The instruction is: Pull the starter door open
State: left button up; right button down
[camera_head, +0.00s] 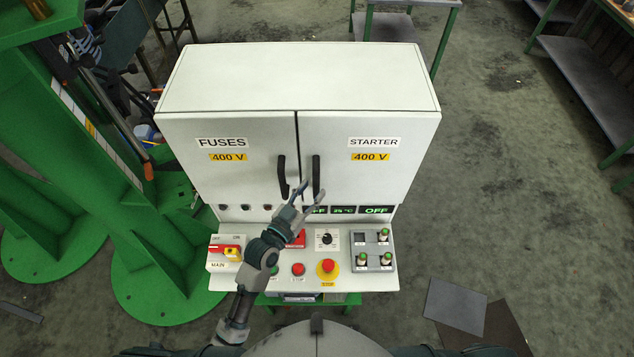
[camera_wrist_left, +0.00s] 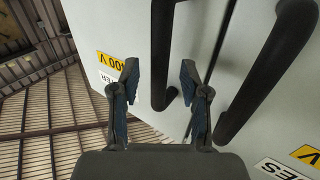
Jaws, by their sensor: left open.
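The starter door (camera_head: 365,182) is the right door of the white cabinet, marked STARTER 400 V, and looks shut. Its black vertical handle (camera_head: 316,172) is beside the middle seam. My left gripper (camera_head: 312,190) is open at the lower part of this handle. In the left wrist view the starter handle (camera_wrist_left: 161,50) shows between the two spread fingers of my left gripper (camera_wrist_left: 159,78). I cannot tell whether they touch it. The right gripper is not in view.
The fuses door (camera_head: 225,177) and its handle (camera_head: 282,178) are close on the left; this handle also shows in the left wrist view (camera_wrist_left: 262,75). Below is a control panel with a yellow-based red button (camera_head: 327,268) and several green-topped pieces. Green stands (camera_head: 75,180) are at left.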

aim_at(314, 188)
pick_arm(q)
jog(key=shift+x, duration=1.6)
grip_shut()
